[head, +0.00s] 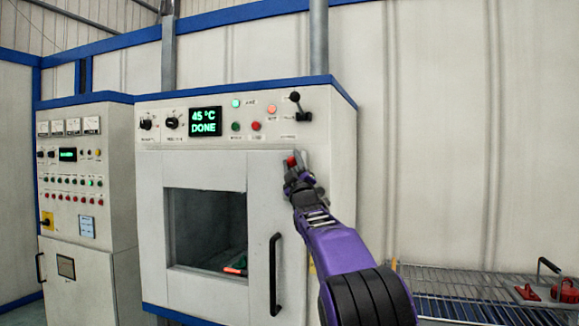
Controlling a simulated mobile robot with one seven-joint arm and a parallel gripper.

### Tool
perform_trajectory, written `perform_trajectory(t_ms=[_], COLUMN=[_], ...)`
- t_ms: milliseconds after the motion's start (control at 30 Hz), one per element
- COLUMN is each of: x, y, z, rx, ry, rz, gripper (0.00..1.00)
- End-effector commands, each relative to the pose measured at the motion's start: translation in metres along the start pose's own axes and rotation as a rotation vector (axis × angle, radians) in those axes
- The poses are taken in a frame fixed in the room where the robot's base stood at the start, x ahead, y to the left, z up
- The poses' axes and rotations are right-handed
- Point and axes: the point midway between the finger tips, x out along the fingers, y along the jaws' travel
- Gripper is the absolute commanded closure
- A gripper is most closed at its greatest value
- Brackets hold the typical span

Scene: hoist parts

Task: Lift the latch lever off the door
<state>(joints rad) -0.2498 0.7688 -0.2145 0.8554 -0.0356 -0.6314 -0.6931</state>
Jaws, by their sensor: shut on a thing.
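The white oven door (207,180) has a dark window and a black vertical handle (275,274). It looks closed. My gripper (292,168) is at the door's upper right corner, shut on the latch lever (291,160), of which a small red part shows between the fingers. The rest of the lever is hidden by my gripper and arm. I cannot tell whether the lever is raised from the door.
A control panel with a display (205,121) reading "45 °C DONE" and a black toggle (300,106) sits just above. A reddish part (235,270) shows through the window. A wire rack (455,294) with red parts (567,292) stands at the right. A control cabinet (85,262) stands left.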

Motion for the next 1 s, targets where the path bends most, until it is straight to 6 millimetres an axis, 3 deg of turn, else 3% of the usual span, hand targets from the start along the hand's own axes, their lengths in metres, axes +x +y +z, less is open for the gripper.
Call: perform_trajectory(t_ms=[600, 1000], x=[-0.004, -0.009], y=[0.044, 0.054], z=[0.018, 0.022], rx=[0.316, 0.384], ry=[-0.014, -0.016], rz=[0.32, 0.389], gripper=[1.0, 1.0])
